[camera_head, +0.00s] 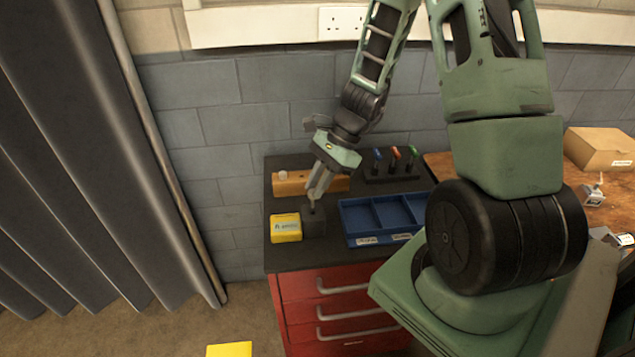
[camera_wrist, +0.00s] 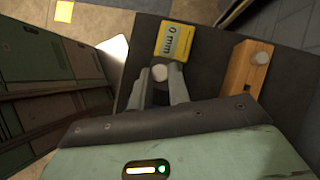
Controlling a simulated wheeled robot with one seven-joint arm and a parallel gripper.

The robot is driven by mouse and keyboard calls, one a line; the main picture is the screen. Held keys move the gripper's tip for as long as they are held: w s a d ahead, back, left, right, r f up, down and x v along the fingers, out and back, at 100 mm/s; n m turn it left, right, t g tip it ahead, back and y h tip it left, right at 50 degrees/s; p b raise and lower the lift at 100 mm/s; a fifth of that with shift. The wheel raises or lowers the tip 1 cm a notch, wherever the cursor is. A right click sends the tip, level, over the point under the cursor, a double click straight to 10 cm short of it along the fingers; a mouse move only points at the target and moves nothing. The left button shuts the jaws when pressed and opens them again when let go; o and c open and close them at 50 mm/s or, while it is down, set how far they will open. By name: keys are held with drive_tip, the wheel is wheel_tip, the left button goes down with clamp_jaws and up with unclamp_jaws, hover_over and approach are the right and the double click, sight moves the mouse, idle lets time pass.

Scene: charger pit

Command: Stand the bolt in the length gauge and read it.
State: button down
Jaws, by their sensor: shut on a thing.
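My gripper (camera_head: 317,192) is shut on a bolt. In the wrist view the bolt's (camera_wrist: 160,73) pale round head shows between the fingertips.
A wooden block (camera_head: 318,184) with a pale round head in it lies behind the gauge. A blue divided tray (camera_head: 351,220) is to the right, a rack of coloured-handled tools (camera_head: 391,176) behind it. All stand on a dark-topped red drawer cabinet (camera_head: 335,308). A curtain hangs left.

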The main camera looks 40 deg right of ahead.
drive_tip(key=shift+f+b, duration=2)
drive_tip(key=shift+f, duration=0.6)
idle(0.4)
drive_tip(key=c, duration=1.3)
unclamp_jaws()
drive_tip(key=shift+r, duration=0.1)
drive_tip(key=shift+o, duration=0.2)
drive_tip(key=v, duration=1.7)
drive_tip(key=shift+r+p, duration=0.2)
drive_tip(key=shift+p, duration=0.25)
drive_tip(key=n+g+h, duration=0.1)
drive_tip(key=n+g, duration=0.1)
drive_tip(key=n, duration=0.3)
hover_over(318, 210)
drive_tip(key=s, duration=0.1)
drive_tip(key=s+a+n+h, duration=0.25)
drive_tip(key=a+n, duration=0.45)
drive_tip(key=a, duration=0.4)
drive_tip(key=s+a+n+t+h, duration=0.1)
drive_tip(key=s+a+n+h, duration=0.1)
drive_tip(key=s+a+n, duration=1)
drive_tip(key=s+n, duration=0.2)
drive_tip(key=n, duration=0.1)
drive_tip(key=shift+a+r+n, duration=0.2)
drive_tip(key=shift+a+n, duration=0.1)
drive_tip(key=shift+a, duration=0.1)
